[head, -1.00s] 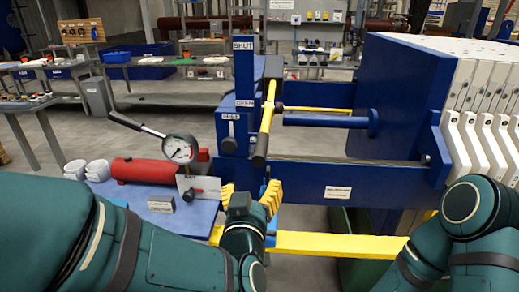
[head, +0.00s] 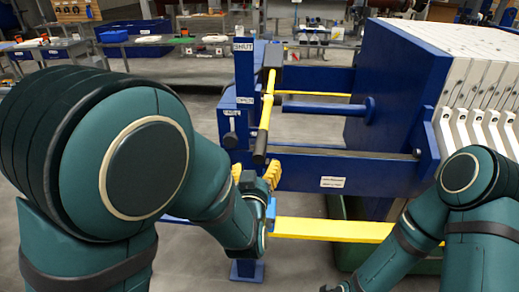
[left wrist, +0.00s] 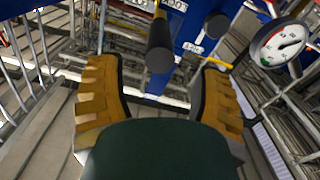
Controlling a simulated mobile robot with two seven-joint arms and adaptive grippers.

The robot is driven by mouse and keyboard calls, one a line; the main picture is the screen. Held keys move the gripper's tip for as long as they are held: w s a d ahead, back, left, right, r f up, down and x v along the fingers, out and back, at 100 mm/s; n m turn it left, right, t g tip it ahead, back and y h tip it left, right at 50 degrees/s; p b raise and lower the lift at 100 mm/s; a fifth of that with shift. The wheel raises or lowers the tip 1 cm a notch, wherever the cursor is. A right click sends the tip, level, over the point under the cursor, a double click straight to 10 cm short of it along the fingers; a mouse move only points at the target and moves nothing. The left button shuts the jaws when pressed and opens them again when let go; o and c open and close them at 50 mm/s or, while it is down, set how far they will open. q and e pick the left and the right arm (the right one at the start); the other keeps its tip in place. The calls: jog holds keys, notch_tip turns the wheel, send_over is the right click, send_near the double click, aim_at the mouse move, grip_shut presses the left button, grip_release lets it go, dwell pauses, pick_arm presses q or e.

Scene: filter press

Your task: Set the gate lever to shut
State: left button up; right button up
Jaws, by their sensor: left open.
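A long yellow lever (head: 266,112) with a black grip at its lower end hangs down beside a blue post (head: 244,75). The post has a SHUT label at its top and an OPEN label lower down. My left gripper (head: 255,172) is open, its yellow fingers just below the grip. In the left wrist view the black grip (left wrist: 159,55) shows between and beyond the spread fingers (left wrist: 158,85), with nothing held. A smaller dark knob (left wrist: 217,26) is further right there. My right gripper is not in view; only the right arm shows.
A blue frame beam (head: 310,170) runs right from the post to the white filter plates (head: 475,70). A yellow bar (head: 330,230) crosses below. A small lever (head: 230,138) sits left of the post. A pressure gauge (left wrist: 283,45) is at the right in the left wrist view.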

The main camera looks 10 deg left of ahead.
aim_at(260, 153)
pick_arm(q)
jog(key=w, duration=0.6)
jog(key=shift+w, duration=0.25)
grip_shut()
